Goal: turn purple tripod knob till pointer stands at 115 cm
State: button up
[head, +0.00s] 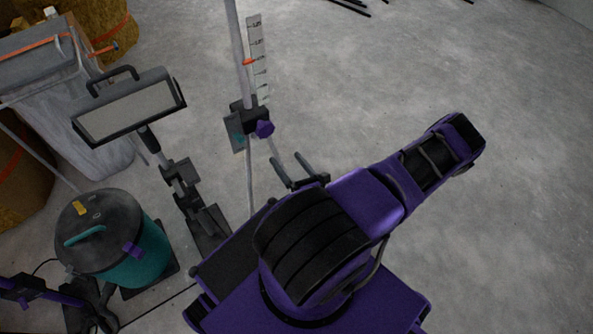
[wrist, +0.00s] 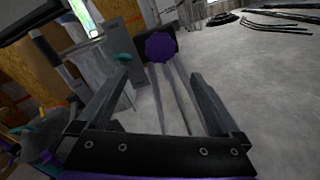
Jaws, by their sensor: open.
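The purple knob (head: 264,128) sits on a dark clamp block on the pale tripod post (head: 237,45). It also shows in the wrist view (wrist: 160,46), facing me beyond the fingertips. The orange pointer (head: 249,61) is on the post beside the upright pale scale (head: 260,70). The scale's figures are too small to read surely. My gripper (head: 291,170) is open and empty, below and to the right of the knob in the head view. In the wrist view its two fingers (wrist: 160,80) stand wide apart, and the knob appears above and between them, untouched.
A teal lever (head: 238,138) is beside the knob. A lamp-like panel (head: 125,110) on a stand is to the left, with a teal-sided bucket (head: 135,262) below it. A draped grey cart (head: 70,90) stands at far left. The floor (head: 400,70) to the right is clear.

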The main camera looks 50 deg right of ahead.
jog(key=shift+v, duration=2.2)
